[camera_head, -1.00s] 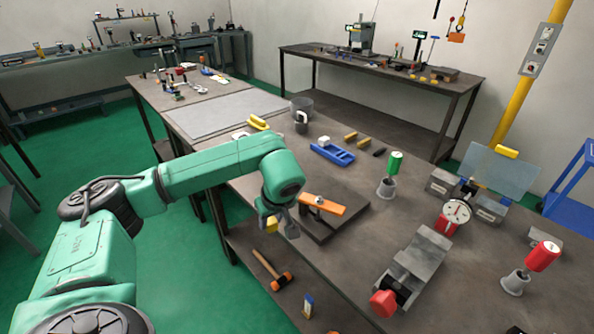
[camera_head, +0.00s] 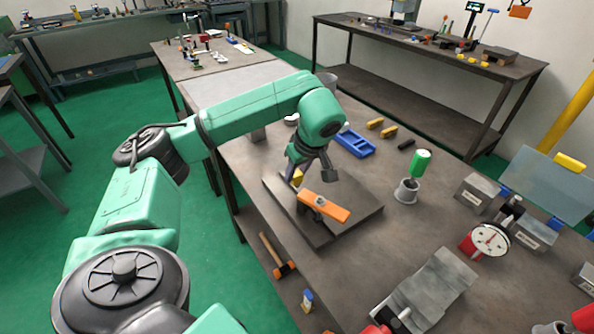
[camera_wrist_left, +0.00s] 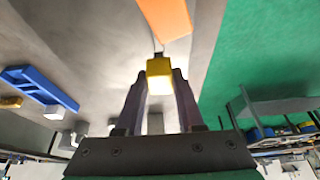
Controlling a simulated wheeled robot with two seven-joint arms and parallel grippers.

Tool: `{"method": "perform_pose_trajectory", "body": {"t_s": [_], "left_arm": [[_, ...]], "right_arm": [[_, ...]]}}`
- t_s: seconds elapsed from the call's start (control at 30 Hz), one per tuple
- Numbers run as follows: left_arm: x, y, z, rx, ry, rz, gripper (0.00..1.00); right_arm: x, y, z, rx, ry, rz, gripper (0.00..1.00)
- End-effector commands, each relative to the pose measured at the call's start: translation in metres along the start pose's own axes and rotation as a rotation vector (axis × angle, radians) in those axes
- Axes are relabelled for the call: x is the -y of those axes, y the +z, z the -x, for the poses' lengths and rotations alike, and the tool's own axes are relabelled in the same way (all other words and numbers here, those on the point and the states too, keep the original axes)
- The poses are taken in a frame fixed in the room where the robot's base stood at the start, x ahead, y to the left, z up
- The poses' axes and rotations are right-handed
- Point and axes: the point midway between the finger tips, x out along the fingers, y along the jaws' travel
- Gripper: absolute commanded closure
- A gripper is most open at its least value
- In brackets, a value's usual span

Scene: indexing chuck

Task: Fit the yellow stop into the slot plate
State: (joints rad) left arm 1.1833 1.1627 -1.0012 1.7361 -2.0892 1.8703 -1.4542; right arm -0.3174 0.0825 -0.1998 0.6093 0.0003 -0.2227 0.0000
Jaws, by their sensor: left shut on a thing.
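My left gripper (camera_head: 309,178) is shut on the yellow stop (camera_head: 297,177), which is partly hidden by the fingers in the head view. In the left wrist view the yellow stop (camera_wrist_left: 159,76) sits between both fingertips, with a small dark end pointing away from the gripper. The dark square plate (camera_head: 355,213), which appears to be the slot plate, lies on the table with an orange bar (camera_head: 323,206) on it. The gripper is over the plate's back left part, behind the bar. I cannot tell whether the stop touches the plate. The slot is not clear.
A blue tray (camera_head: 354,143) lies behind the plate. A green-handled tool (camera_head: 421,162) stands in a grey cup to the right. A hammer (camera_head: 277,254) lies on the lower shelf.

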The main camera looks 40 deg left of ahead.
Motion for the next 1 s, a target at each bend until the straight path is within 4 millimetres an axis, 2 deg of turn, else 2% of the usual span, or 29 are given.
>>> {"method": "perform_pose_trajectory", "body": {"t_s": [0.1, 0.2, 0.7, 1.0], "left_arm": [[0.000, 0.004, -0.010, 0.000, 0.001, 0.001, 1.00], [0.000, 0.006, -0.015, 0.000, 0.001, 0.001, 1.00], [0.000, 0.016, -0.040, -0.001, 0.001, 0.001, 1.00], [0.000, 0.017, -0.041, -0.001, 0.001, 0.001, 1.00]], "right_arm": [[-0.002, -0.020, -0.011, -0.033, 0.003, 0.001, 0.50], [-0.002, -0.030, -0.016, -0.051, 0.003, 0.001, 0.50], [0.002, -0.015, -0.033, -0.029, -0.001, 0.000, 0.50], [0.001, -0.015, -0.033, -0.028, -0.001, -0.001, 0.50]]}}
